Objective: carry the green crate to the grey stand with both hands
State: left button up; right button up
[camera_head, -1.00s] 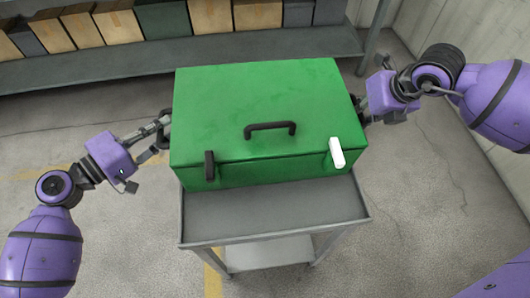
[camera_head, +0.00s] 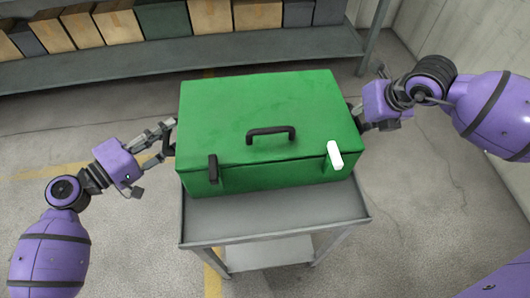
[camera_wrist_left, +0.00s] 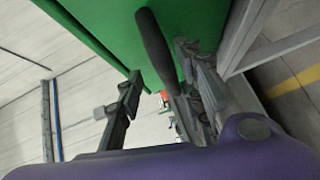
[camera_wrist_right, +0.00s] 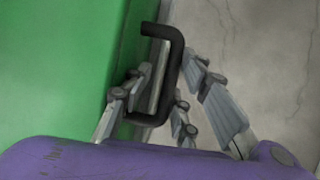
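The green crate (camera_head: 270,110) is over the grey stand (camera_head: 275,212), with its lid shut and level; it appears to rest on the top. A dark handle, a black latch (camera_head: 212,168) and a white latch (camera_head: 335,155) show on it. My left gripper (camera_head: 168,140) is open at its left side; in the left wrist view the black side handle (camera_wrist_left: 155,45) lies between the spread fingers. My right gripper (camera_head: 358,118), partly hidden by the crate, is open at the right side; in the right wrist view its fingers straddle the other black handle (camera_wrist_right: 178,65).
A grey shelf (camera_head: 190,52) with cardboard and dark boxes runs along the back. The stand's front strip is bare, and a lower shelf (camera_head: 268,252) shows beneath. A wall (camera_head: 475,45) stands at the right. The floor around the stand is clear.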

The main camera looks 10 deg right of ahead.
pick_arm(q)
jog(key=shift+r, duration=0.2)
jog(key=o, duration=0.9)
jog(key=shift+a+f, duration=0.1)
jog(key=shift+a, duration=0.05)
pick_arm(e)
jog(key=shift+d, duration=0.1)
pick_arm(q)
jog(key=shift+a, duration=0.1)
jog(key=v, duration=1.1)
jog(key=shift+s+a, duration=0.15)
jog(key=shift+s, duration=0.2)
pick_arm(e)
jog(key=o, duration=0.8)
